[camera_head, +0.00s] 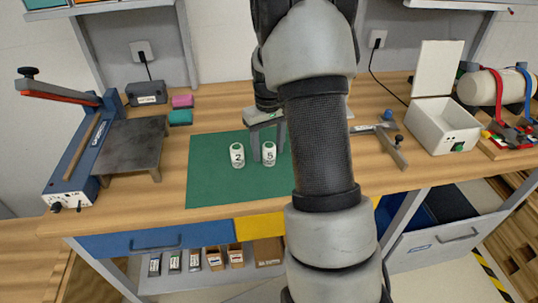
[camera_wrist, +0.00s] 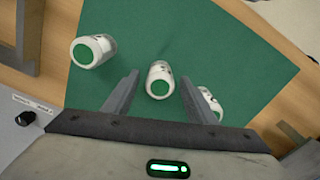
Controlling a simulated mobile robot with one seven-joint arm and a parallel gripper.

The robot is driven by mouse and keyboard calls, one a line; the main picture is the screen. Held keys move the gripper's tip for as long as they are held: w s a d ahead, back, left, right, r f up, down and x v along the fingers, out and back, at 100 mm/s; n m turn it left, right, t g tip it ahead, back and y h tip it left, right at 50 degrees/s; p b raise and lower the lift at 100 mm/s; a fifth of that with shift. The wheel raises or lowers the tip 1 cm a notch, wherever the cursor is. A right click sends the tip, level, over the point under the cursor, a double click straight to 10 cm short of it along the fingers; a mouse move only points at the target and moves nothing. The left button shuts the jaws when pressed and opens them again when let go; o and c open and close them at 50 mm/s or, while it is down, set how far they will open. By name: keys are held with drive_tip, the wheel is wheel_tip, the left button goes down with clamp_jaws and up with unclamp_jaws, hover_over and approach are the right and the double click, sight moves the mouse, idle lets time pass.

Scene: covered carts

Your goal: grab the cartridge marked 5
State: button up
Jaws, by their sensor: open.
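The cartridge marked 5 (camera_head: 268,157) is a white cylinder with a green top, upright on the green mat (camera_head: 210,185). A matching cartridge marked 2 (camera_head: 237,158) stands just left of it. My gripper (camera_head: 268,146) points down with its fingers open at either side of the 5, holding nothing. In the wrist view, one cartridge (camera_wrist: 160,84) lies between the open fingers; it appears to be the 5, though its number is unclear. Another cartridge (camera_wrist: 92,52) stands to the left. A third (camera_wrist: 213,104) is partly hidden by the right finger.
A blue press with a grey plate (camera_head: 130,145) stands left. Pink (camera_head: 182,101) and teal (camera_head: 180,117) blocks lie near a dark box (camera_head: 147,94). A white lidded box (camera_head: 443,127) stands right. My arm hides part of the mat. The mat's left part is clear.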

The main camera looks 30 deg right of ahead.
drive_tip(key=shift+f, duration=0.65)
drive_tip(key=shift+r, duration=0.1)
drive_tip(key=c, duration=1.2)
